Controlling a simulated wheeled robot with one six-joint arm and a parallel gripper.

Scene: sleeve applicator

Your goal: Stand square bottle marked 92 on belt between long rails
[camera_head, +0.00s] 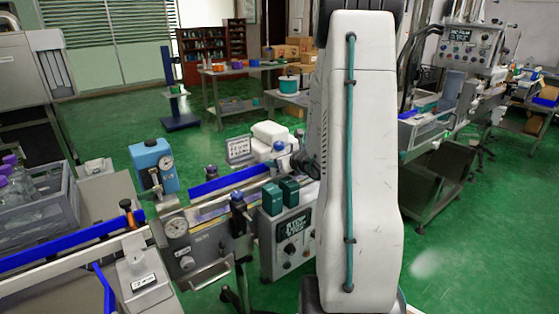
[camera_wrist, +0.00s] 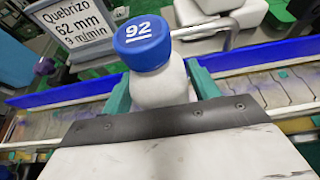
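The square bottle marked 92 has a white body (camera_wrist: 165,88) and a blue cap with a white, underlined 92. In the wrist view it sits between the two teal fingers of my gripper (camera_wrist: 162,92), which appear closed against its sides. Its base is hidden by the gripper body. The belt (camera_wrist: 275,88) runs across behind and below it, with a blue rail (camera_wrist: 60,95) on the far side. I cannot tell whether the base touches the belt. In the head view the blue cap (camera_head: 279,146) shows beside my arm, over the line (camera_head: 212,205).
A sign (camera_wrist: 78,30) reading "Quebrizo 62 mm" stands behind the far rail. White containers (camera_head: 270,133) are behind the belt. A blue gauge unit (camera_head: 152,160), green blocks (camera_head: 272,198) and a control box (camera_head: 290,240) crowd the line. A grey crate (camera_head: 40,205) stands left.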

